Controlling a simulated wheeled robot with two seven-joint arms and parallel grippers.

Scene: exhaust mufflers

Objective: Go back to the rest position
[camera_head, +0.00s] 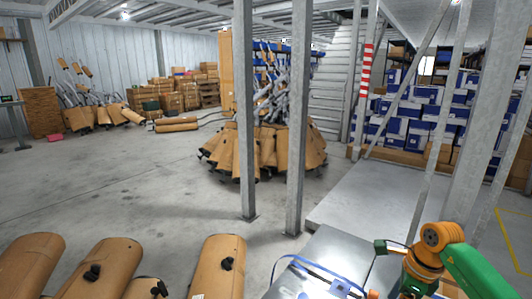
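Part of an arm of mine, with green and orange links, comes in at the lower right over the metal surface. No gripper fingers can be made out on it, and its lower end runs out at the bottom edge. My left arm and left gripper are not in view. Several tan mufflers (217,268) lie at the bottom left, close to me, with dark fittings on them; the bottom edge cuts them off. Nothing is seen held.
A grey steel post (244,110) and a second post (297,120) stand ahead. Behind them is a large muffler pile (265,150). A blue strap (322,274) lies on the metal surface (340,250). Blue-and-white boxes (415,115) fill the back right. The left-middle floor is clear.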

